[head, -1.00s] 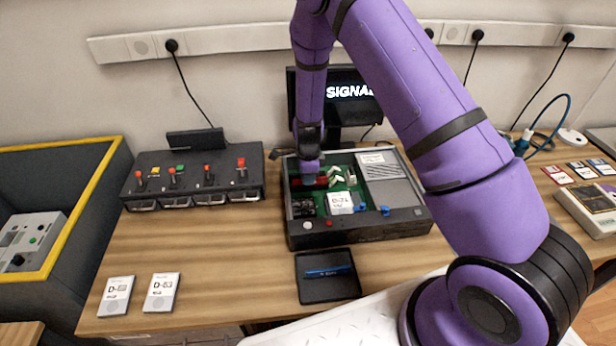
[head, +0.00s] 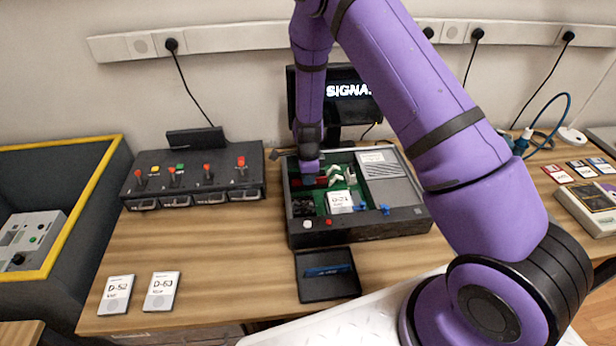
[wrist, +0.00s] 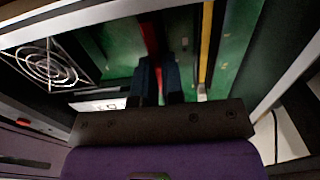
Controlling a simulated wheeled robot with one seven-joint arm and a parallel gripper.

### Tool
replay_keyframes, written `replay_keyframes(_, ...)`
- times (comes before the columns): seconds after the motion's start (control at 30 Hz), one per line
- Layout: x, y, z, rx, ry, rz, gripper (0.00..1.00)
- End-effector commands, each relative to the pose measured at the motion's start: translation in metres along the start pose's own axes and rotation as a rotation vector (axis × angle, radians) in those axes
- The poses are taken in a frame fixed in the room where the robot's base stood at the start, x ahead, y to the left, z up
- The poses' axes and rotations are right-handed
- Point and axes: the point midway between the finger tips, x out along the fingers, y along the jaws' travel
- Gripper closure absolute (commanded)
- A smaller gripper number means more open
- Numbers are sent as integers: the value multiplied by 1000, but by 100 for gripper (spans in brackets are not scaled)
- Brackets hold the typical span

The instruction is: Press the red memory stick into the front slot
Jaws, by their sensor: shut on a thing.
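The red memory stick (head: 316,182) is a thin red strip inside the open case (head: 355,231), over the green board (head: 319,208). My gripper (head: 309,178) reaches down into the case at its back left. In the wrist view my gripper's dark fingers (wrist: 160,78) are closed on the red stick (wrist: 149,38), and part of it shows beyond the fingertips. A yellow strip (wrist: 207,40) runs beside it on the board, apart from it. The stick's lower edge and the slot under it are hidden, so I cannot tell how deep it sits.
White clips (head: 337,175) stand close right of my gripper. A white label card (head: 339,201) and blue pieces (head: 384,209) lie in the case. A switch box (head: 194,178) stands left, a dark tray (head: 327,287) in front. Clear wood lies between.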

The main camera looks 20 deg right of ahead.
Motion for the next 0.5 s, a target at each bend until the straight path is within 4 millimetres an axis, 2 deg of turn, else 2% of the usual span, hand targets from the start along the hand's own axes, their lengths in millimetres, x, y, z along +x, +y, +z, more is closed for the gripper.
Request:
replay_keyframes(0.4, 3, 0, 0, 0, 0, 1, 100)
replay_keyframes(0.5, 3, 0, 0, 0, 0, 1, 73)
